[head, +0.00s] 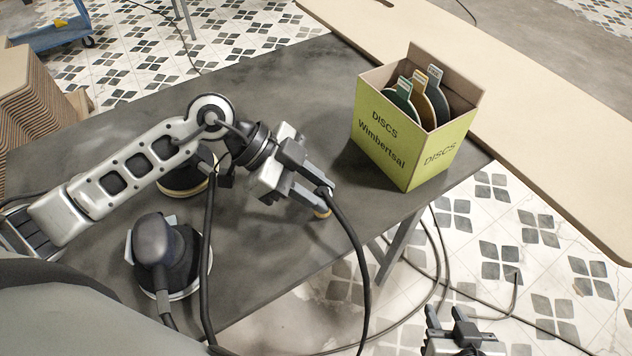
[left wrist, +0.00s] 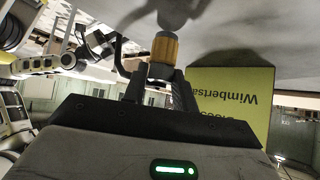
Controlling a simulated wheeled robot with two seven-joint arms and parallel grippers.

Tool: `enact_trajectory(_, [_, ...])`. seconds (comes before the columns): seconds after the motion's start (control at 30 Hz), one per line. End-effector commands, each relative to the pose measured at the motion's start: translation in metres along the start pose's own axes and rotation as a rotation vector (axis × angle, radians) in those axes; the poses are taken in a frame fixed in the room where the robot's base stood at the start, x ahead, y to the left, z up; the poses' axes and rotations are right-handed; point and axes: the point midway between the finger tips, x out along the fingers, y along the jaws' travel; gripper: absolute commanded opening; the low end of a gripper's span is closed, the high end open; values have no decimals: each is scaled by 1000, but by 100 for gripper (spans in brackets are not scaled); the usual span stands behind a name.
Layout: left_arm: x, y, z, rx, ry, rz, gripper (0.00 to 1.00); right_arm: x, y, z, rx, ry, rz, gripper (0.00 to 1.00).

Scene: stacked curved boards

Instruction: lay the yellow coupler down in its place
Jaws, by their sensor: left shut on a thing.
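The yellow coupler (head: 321,212) is a small brass-yellow sleeve, mostly hidden behind my left gripper (head: 318,200) in the head view. In the left wrist view the ribbed coupler (left wrist: 163,50) sits between the fingertips, with a grey piece at its far end close to the grey tabletop. My left gripper is shut on it, low over the table near its front right edge. I cannot tell whether the coupler touches the table. A black hose (head: 352,240) runs past the gripper and over the table edge. My right gripper (head: 447,318) is empty and open, beyond the table at the bottom right.
A green disc box (head: 402,145) stands right of my left gripper. A dark sander (head: 165,255) stands at the table's front left, with another round-based tool (head: 185,182) partly behind my arm. The table (head: 290,90) is clear at the back. A pale board (head: 540,130) lies beyond.

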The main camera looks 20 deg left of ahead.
Motion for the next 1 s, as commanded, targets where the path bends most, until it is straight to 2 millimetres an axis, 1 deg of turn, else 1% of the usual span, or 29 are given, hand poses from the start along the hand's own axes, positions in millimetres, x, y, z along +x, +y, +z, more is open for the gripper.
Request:
enact_trajectory(0.37, [0, 0, 0, 0, 1, 0, 0, 0, 1, 0, -2, -1, 1, 36])
enact_trajectory(0.97, [8, 0, 9, -1, 2, 0, 0, 2, 3, 4, -3, -1, 5, 36])
enact_trajectory(1.0, [8, 0, 8, -1, 2, 0, 39, 2, 3, 4, -3, -1, 5, 36])
